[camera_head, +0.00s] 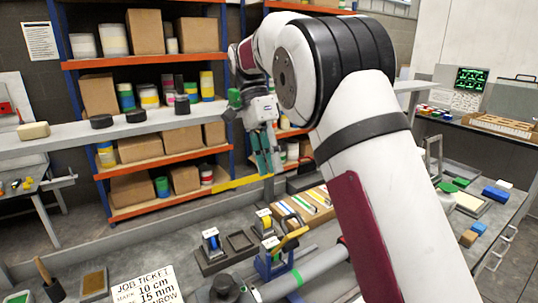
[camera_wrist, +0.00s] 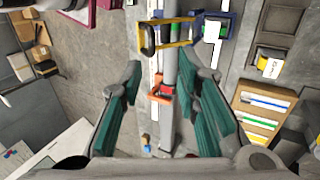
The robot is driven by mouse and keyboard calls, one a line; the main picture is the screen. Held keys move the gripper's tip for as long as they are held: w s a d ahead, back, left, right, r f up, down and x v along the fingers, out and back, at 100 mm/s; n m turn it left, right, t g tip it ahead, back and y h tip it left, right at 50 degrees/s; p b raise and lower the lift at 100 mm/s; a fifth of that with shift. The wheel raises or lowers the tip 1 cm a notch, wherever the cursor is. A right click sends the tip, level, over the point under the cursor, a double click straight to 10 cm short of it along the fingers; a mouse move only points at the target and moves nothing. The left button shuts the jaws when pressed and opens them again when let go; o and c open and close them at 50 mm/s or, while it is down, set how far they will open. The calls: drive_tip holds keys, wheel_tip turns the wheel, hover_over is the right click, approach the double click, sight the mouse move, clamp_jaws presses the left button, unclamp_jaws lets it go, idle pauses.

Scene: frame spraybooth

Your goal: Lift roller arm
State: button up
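A yellow bar (camera_head: 290,239) sits tilted on a blue stand (camera_head: 272,262) on the bench; it may be the roller arm. In the wrist view a yellow frame (camera_wrist: 181,44) with a dark roller-like part at its left end lies across a long grey pipe (camera_wrist: 170,75). My gripper (camera_head: 266,150) hangs above the bench, behind the stand in the head view. In the wrist view my gripper (camera_wrist: 162,75) is open and empty, its green-padded fingers wide apart on either side of the pipe. The yellow frame is ahead of the fingertips and apart from them.
A red-orange clip (camera_wrist: 160,95) sits on the pipe. A wooden tray with coloured strips (camera_head: 303,206) stands beyond the stand. A job ticket (camera_head: 147,287) lies at the front left. Shelves (camera_head: 140,62) with boxes and cans stand behind. The bench right of my arm holds small coloured blocks.

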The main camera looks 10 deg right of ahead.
drive_tip(key=shift+v, duration=0.9)
drive_tip(key=s+d+r+n+t+y, duration=0.1)
drive_tip(key=s+d+r+n+t, duration=0.2)
drive_tip(key=s, duration=0.4)
drive_tip(key=s+d+r+n+t+y, duration=0.1)
drive_tip(key=s+r+n+t, duration=0.1)
drive_tip(key=s+n, duration=0.35)
drive_tip(key=s+f+n+t, duration=0.2)
drive_tip(key=s+f+n, duration=0.1)
drive_tip(key=s, duration=0.5)
drive_tip(key=s+f+n+t, duration=0.3)
drive_tip(key=s+f, duration=0.2)
drive_tip(key=s, duration=0.3)
drive_tip(key=shift+d+t, duration=0.3)
drive_tip(key=shift+d, duration=0.1)
